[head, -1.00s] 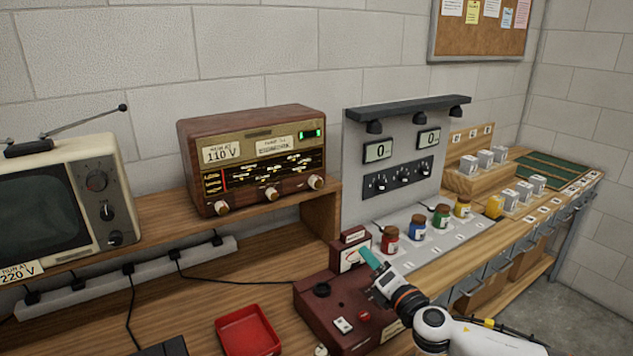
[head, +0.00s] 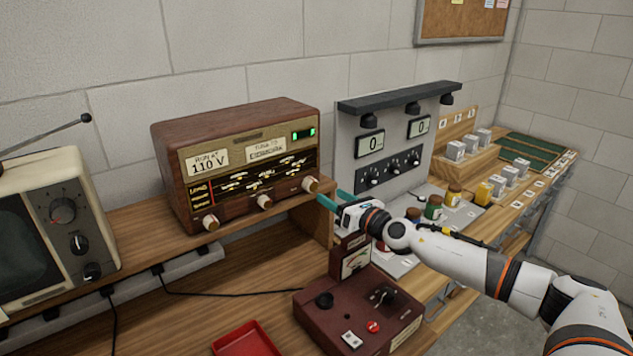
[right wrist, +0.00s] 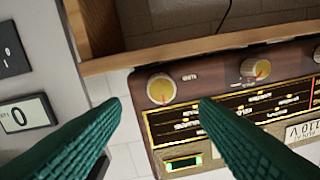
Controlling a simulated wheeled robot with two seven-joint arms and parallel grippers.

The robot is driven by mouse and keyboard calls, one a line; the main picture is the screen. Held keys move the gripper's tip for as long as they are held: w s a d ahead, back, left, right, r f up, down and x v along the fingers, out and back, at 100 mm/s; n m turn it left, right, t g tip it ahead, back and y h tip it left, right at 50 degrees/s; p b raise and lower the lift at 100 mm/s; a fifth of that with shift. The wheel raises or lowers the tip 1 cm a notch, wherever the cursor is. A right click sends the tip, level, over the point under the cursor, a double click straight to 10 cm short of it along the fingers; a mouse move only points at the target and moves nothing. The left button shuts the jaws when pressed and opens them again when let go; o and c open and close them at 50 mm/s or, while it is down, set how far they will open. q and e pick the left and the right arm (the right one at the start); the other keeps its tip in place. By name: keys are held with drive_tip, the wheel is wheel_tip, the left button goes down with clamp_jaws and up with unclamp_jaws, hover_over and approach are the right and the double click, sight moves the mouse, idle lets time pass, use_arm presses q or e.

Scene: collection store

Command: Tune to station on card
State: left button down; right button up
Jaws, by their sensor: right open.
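The wooden radio (head: 240,165) stands on the shelf. Its front has a black station dial (head: 258,178), a lit green indicator (head: 303,134) and three cream knobs. The card (head: 268,149) on it reads "TUNE TO" above a station name too small to read surely. My right gripper (head: 335,201), with teal fingers, is open just right of the radio's right knob (head: 311,185). In the right wrist view the radio is upside down, and that knob (right wrist: 160,89) shows between the fingertips, seemingly beyond them and not gripped. My left gripper is out of view.
A television (head: 50,225) stands left of the radio. Below my right forearm is a dark red meter box (head: 356,313), beside a red tray (head: 246,340). A grey panel with two displays (head: 372,144) and several paint jars stand to the right. The wall is close behind.

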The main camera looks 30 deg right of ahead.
sight(314, 186)
drive_tip(key=w, duration=0.5)
drive_tip(key=shift+w+a+r+p, duration=0.1)
drive_tip(key=shift+w+a+p, duration=0.15)
drive_tip(key=shift+a+p, duration=0.1)
drive_tip(key=shift+w+a, duration=0.1)
drive_tip(key=shift+w, duration=0.45)
drive_tip(key=c, duration=1)
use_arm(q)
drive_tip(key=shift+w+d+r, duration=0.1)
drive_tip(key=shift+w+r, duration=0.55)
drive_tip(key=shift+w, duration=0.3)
